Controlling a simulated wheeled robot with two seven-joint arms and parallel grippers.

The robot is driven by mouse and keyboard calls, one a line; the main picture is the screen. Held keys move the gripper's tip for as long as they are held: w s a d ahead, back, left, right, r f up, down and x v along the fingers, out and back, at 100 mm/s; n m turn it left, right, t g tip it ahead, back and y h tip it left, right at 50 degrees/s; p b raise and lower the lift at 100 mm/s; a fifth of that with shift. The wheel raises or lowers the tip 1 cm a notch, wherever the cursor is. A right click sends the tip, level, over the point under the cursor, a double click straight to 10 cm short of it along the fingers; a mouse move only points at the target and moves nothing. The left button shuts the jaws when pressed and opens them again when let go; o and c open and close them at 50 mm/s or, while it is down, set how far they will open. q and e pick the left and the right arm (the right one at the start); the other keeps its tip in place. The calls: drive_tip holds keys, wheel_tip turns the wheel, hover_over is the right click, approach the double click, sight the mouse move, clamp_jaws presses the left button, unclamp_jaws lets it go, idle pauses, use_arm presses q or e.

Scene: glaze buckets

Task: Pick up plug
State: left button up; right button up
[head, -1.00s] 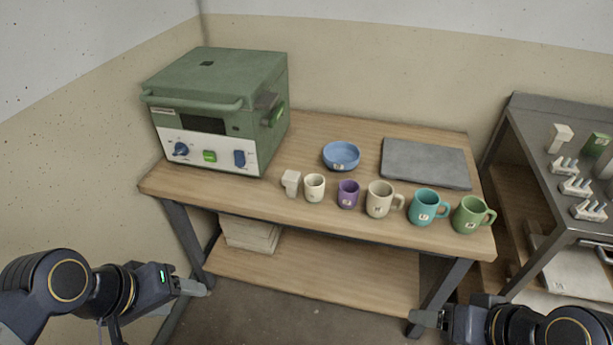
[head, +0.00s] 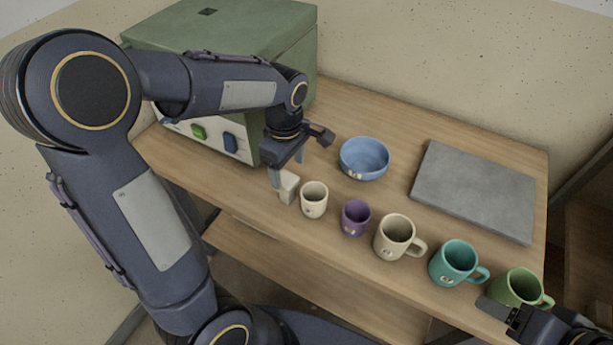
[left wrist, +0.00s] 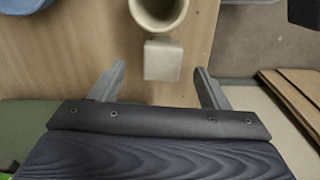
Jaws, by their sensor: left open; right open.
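The plug (head: 289,187), a small off-white block, stands on the wooden table just left of the small cream cup (head: 314,200). My left gripper (head: 287,170) is open and points down over the plug, and one finger partly covers it in the head view. In the left wrist view the plug (left wrist: 163,60) shows ahead, between the two spread fingers (left wrist: 160,69), with the cup (left wrist: 158,10) right beyond it. I cannot tell whether the fingers reach down around the plug. My right gripper (head: 489,305) is open at the lower right, by the green mug (head: 520,288).
A purple cup (head: 356,218), a beige mug (head: 396,237) and a teal mug (head: 455,263) continue the row along the front edge. A blue bowl (head: 364,158) and a grey slab (head: 475,190) lie behind. The green kiln (head: 225,40) stands close behind my left arm.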

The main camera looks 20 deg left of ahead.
sight(286, 179)
use_arm(q)
drive_tip(key=f, duration=0.7)
drive_tip(key=shift+s+a+f+b, duration=0.1)
drive_tip(key=shift+a+f+b, duration=0.2)
drive_tip(key=c, duration=1.1)
